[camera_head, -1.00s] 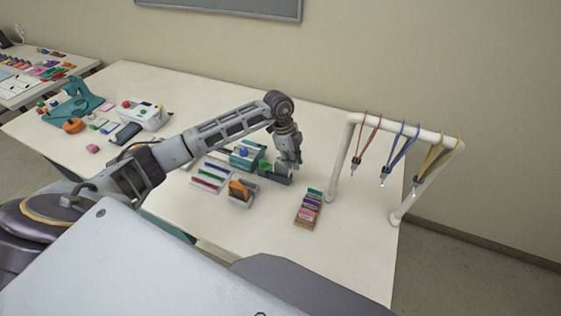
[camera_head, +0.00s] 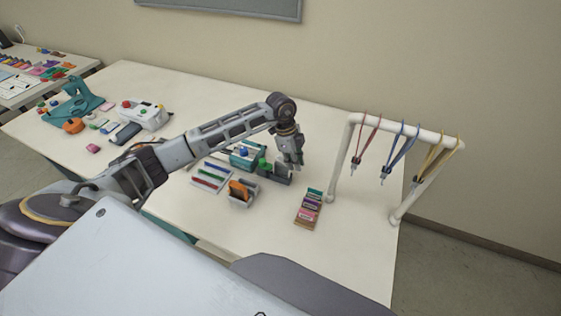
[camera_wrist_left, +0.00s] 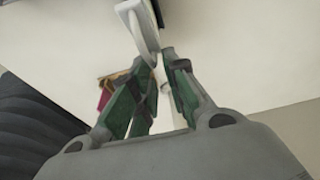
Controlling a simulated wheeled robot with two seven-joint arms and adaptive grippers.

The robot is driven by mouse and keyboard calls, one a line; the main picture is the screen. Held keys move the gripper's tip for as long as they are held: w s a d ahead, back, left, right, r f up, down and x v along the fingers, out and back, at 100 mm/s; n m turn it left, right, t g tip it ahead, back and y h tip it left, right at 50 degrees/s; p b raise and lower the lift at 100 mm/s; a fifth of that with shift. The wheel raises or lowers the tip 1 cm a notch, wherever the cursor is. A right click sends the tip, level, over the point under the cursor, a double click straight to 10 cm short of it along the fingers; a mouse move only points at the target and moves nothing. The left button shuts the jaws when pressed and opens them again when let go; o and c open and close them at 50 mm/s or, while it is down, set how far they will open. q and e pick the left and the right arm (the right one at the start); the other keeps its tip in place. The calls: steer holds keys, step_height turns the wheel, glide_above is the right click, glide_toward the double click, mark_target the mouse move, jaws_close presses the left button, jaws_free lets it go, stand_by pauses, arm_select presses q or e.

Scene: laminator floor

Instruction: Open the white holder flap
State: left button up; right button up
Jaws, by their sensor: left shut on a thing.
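My left gripper (camera_head: 295,165) is in the head view, pointing down at the right end of a small grey holder (camera_head: 272,175) with a green part. In the left wrist view the green-sided fingers (camera_wrist_left: 155,62) are close together at a white flap-like piece (camera_wrist_left: 141,24). The gripper is shut on this white holder flap, which looks tilted up in that view. The fingers partly hide the flap in the head view. My right gripper is not in view.
A card stack (camera_head: 308,207) lies front right of the gripper. A white rack (camera_head: 345,150) with hanging cords stands farther right. An orange item in a grey holder (camera_head: 240,200) and a tray of coloured bars (camera_head: 210,177) are to the left.

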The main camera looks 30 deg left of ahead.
arm_select(q)
steer(key=shift+s+d+f, duration=0.1)
steer(key=shift+d+f, duration=0.2)
steer(key=shift+d, duration=0.15)
stand_by(0.4)
steer(key=shift+d, duration=0.1)
jaws_close()
steer(key=shift+d+f, duration=0.2)
steer(key=shift+f, duration=0.15)
stand_by(0.5)
jaws_free()
steer(key=o, duration=0.5)
steer(key=shift+w+d+r, duration=0.15)
steer(key=shift+w+d, duration=0.05)
steer(key=shift+d, duration=0.15)
steer(key=shift+d+r+p, duration=0.3)
steer(key=shift+d+p, duration=0.05)
steer(key=shift+d, duration=0.35)
steer(key=shift+d, duration=0.2)
